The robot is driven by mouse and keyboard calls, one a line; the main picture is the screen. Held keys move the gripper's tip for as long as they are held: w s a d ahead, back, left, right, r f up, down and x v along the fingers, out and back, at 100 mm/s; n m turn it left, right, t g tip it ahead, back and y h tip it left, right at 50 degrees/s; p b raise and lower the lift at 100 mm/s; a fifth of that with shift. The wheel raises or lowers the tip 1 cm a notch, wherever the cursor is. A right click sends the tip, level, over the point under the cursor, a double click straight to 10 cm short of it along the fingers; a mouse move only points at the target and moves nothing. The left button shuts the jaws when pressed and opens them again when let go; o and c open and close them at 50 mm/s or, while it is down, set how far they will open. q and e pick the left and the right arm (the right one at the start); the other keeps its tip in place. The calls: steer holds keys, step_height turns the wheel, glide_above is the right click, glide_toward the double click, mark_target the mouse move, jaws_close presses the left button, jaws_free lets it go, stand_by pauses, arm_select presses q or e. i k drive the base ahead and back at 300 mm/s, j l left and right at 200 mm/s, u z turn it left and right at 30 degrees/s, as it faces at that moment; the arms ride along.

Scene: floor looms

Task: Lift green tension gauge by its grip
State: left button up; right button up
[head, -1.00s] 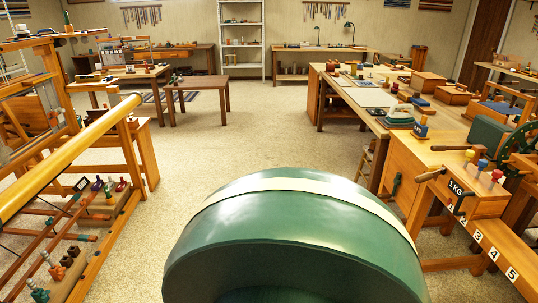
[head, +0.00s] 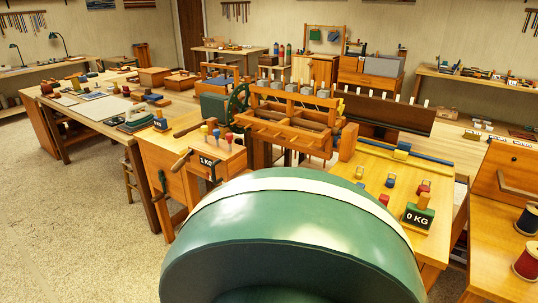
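A small block gauge with a dark green front marked "0 KG" (head: 419,216) stands upright on the light wooden bench at the right. Neither of my grippers is in view, and nothing touches the green gauge.
Red, blue and yellow pegs stand near the gauge on the bench (head: 378,165). A wooden loom frame (head: 295,110) and a cabinet with a crank (head: 185,145) are left of it. Thread spools (head: 527,260) stand far right. My green rounded body fills the lower middle. Open floor lies left.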

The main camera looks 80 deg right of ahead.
mark_target(418, 217)
steer(key=z, duration=3.55)
